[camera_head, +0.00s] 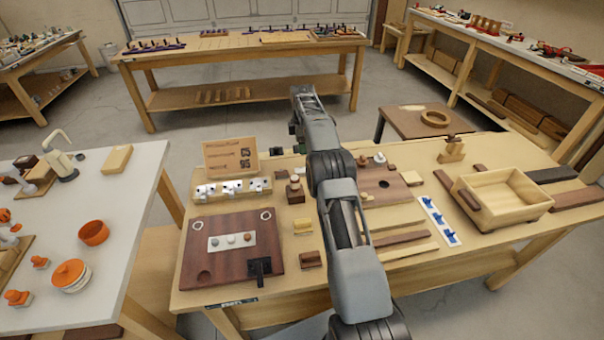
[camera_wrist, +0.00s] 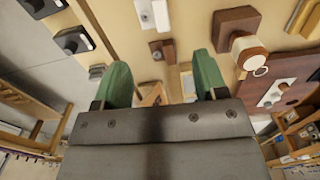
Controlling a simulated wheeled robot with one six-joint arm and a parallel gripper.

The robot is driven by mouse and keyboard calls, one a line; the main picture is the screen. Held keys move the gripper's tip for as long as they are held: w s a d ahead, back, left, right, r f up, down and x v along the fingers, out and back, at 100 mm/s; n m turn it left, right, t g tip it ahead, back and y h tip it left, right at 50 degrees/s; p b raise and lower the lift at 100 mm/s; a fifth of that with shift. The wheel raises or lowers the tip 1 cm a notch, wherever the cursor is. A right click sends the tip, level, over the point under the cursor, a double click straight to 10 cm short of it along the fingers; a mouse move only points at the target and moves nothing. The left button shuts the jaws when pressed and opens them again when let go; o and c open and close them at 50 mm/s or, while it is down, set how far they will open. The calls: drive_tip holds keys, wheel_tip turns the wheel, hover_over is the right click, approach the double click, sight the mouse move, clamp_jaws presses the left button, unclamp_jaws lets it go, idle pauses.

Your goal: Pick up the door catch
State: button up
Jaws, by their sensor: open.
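My gripper (camera_wrist: 162,82) shows in the wrist view with its two green fingers spread apart and nothing held between them. A small brown block with a grey metal piece (camera_wrist: 162,49) lies on the bench just beyond the fingertips, between their lines; it looks like the door catch, but I cannot be sure. A gap shows between it and the fingers. In the head view my arm reaches over the middle of the bench, and the fingertips and this small block cannot be made out there.
A brown block with a round white-topped knob (camera_wrist: 244,45) stands near the right finger. Black-topped pieces (camera_wrist: 73,40) lie at left. In the head view, a dark board (camera_head: 208,282) lies at the bench's left and an open wooden box (camera_head: 503,215) at its right.

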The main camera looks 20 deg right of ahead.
hover_over(302, 169)
drive_tip(key=f, duration=0.7)
drive_tip(key=shift+s+f, duration=0.2)
drive_tip(key=shift+f, duration=0.05)
drive_tip(key=shift+w+f, duration=0.2)
drive_tip(key=shift+f, duration=2.35)
drive_tip(key=c, duration=0.6)
drive_tip(key=shift+o, duration=0.2)
